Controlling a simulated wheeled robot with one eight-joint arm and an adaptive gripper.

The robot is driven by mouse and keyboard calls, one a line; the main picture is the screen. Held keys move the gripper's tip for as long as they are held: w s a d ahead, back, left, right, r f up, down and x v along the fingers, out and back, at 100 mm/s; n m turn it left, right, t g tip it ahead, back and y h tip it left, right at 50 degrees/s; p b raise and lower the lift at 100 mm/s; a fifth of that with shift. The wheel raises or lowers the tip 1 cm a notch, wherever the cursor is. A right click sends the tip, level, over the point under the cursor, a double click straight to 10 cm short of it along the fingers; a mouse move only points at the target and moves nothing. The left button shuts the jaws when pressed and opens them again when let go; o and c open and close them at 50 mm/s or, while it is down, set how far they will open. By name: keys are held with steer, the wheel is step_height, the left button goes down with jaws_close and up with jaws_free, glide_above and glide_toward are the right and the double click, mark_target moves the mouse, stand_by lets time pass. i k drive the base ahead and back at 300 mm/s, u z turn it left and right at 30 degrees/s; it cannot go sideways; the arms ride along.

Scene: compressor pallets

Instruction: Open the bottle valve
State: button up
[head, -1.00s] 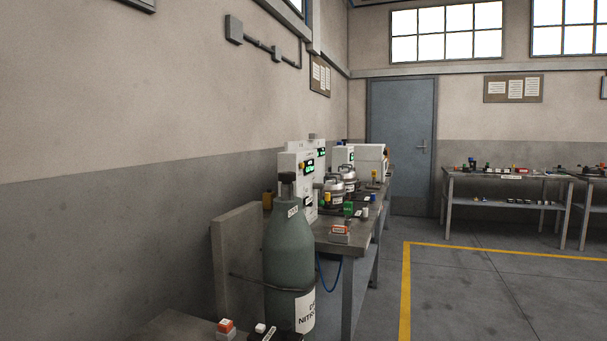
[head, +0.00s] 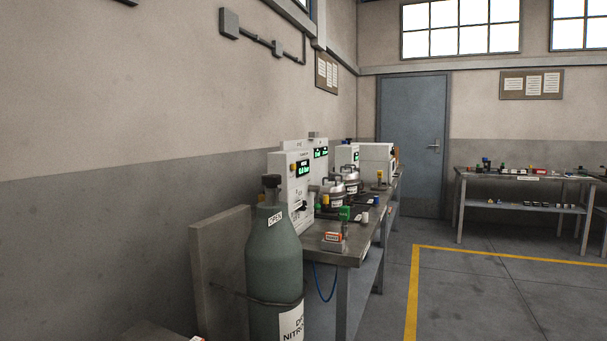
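The gas bottle (head: 272,262) is a tall grey-green cylinder standing upright at the near end of a workbench. A white label low on it reads in part "DRY NITRO", cut off by the frame's lower edge. The bottle valve (head: 271,184) is a dark knob on top of the bottle's neck. A small white tag (head: 275,219) on the bottle's shoulder appears to read "OPEN". My gripper is not in view, and nothing touches the valve.
The workbench (head: 353,245) behind the bottle carries white display units (head: 294,183), metal pots (head: 347,181) and a red-and-white block (head: 333,237). A blue hose (head: 322,287) hangs below it. A grey panel (head: 213,265) stands left of the bottle. Open floor (head: 480,300) lies right.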

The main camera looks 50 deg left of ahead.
mark_target(272, 181)
steer(key=u, duration=0.05)
steer(key=i, duration=1.3)
steer(key=u, duration=3.4)
steer(key=i, duration=1)
steer(key=z, duration=0.1)
steer(key=k, duration=0.25)
steer(key=u, duration=0.05)
